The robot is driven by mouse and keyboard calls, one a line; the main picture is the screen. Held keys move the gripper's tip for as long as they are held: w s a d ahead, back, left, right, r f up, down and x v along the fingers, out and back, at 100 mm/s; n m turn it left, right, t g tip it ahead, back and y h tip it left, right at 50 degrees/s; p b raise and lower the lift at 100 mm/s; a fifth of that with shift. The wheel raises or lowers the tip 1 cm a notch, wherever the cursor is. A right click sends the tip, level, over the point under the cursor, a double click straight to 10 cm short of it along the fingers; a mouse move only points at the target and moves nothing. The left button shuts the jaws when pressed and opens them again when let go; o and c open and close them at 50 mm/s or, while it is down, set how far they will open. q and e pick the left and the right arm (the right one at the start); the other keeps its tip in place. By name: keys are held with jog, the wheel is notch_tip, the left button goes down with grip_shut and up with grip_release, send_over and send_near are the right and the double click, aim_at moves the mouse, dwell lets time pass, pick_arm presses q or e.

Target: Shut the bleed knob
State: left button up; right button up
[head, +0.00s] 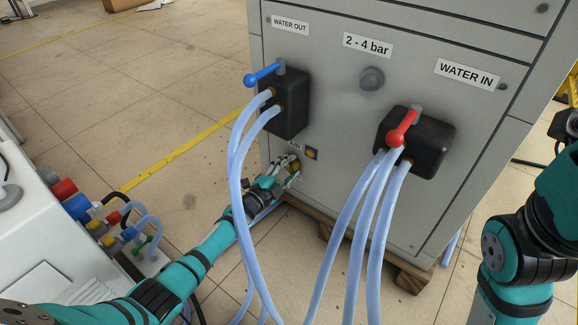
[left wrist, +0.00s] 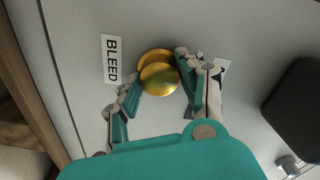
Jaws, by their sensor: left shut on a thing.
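The bleed knob (left wrist: 160,79) is a round brass knob on the grey cabinet panel, beside the BLEED label (left wrist: 111,59) in the left wrist view. In the head view the knob (head: 294,163) shows small and partly covered, low on the panel. My left gripper (head: 286,173) reaches it from below. In the left wrist view, its fingers (left wrist: 157,82) stand on either side of the knob and are shut on it. The rear of the knob against the panel is partly hidden. Only part of my right arm shows at the right edge; its gripper is out of view.
Pale blue hoses (head: 240,180) hang close to my left forearm from the WATER OUT block (head: 290,100). More hoses run from the WATER IN block (head: 430,148), which has a red lever (head: 402,130). A white unit (head: 40,215) stands at the left.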

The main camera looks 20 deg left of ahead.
pick_arm(q)
jog(key=shift+w+r, duration=0.2)
jog(key=shift+r, duration=0.05)
jog(key=o, duration=1.1)
jog(key=shift+d+f, duration=0.1)
jog(key=shift+f, duration=0.05)
jog(key=shift+o, duration=0.2)
jog(key=shift+s+f, duration=0.1)
jog(key=shift+s, duration=0.1)
jog(key=v, duration=1.1)
jog(key=shift+s+a, duration=0.2)
jog(key=shift+s, duration=0.1)
